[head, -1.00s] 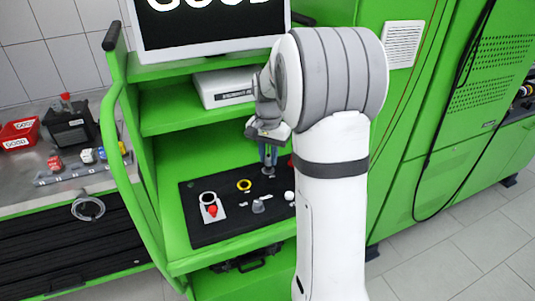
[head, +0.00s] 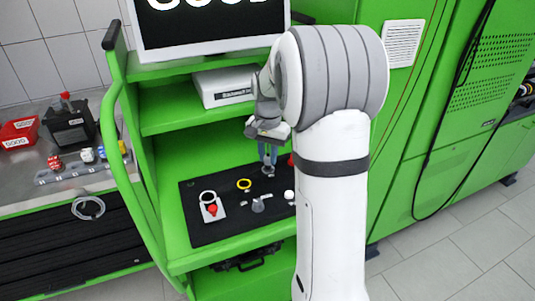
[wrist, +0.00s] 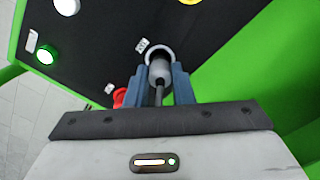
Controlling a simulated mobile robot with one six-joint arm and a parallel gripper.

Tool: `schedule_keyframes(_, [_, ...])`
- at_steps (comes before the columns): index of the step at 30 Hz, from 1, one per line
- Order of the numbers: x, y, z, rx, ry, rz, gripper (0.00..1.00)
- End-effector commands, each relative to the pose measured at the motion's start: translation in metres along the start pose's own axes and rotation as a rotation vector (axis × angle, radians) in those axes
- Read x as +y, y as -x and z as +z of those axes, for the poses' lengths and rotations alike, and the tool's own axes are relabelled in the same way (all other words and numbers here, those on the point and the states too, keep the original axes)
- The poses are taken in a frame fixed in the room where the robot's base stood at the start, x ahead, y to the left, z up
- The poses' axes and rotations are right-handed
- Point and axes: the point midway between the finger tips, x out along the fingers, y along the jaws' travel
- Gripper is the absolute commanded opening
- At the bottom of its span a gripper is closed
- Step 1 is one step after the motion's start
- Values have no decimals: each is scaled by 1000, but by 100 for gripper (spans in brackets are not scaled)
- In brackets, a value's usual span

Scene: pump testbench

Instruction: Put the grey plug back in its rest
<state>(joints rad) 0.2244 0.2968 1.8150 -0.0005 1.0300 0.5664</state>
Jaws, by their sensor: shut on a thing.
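My gripper (head: 268,160) points down over the back of the black panel (head: 228,222), inside the green bench. Its blue fingers are shut on the grey plug (wrist: 160,72), which shows between them in the wrist view with a dark cable or stem running back toward me. The plug's far end is at a light grey ring (wrist: 151,51) on the panel, which looks like its rest. I cannot tell how deep the plug sits in it. In the head view the plug is small and partly hidden by the fingers.
The panel also carries a red button on a light plate (head: 212,210), a yellow ring (head: 244,184), a grey knob (head: 258,206) and a white button (head: 289,195). A red part (wrist: 119,97) is close beside the left finger. A shelf with a white box (head: 222,88) is above.

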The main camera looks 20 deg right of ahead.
Motion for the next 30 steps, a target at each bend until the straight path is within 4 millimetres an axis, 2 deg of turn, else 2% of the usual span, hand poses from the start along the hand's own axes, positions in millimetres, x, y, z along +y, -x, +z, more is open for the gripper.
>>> schedule_keyframes(30, [-1,-13,1,0,2,0,2])
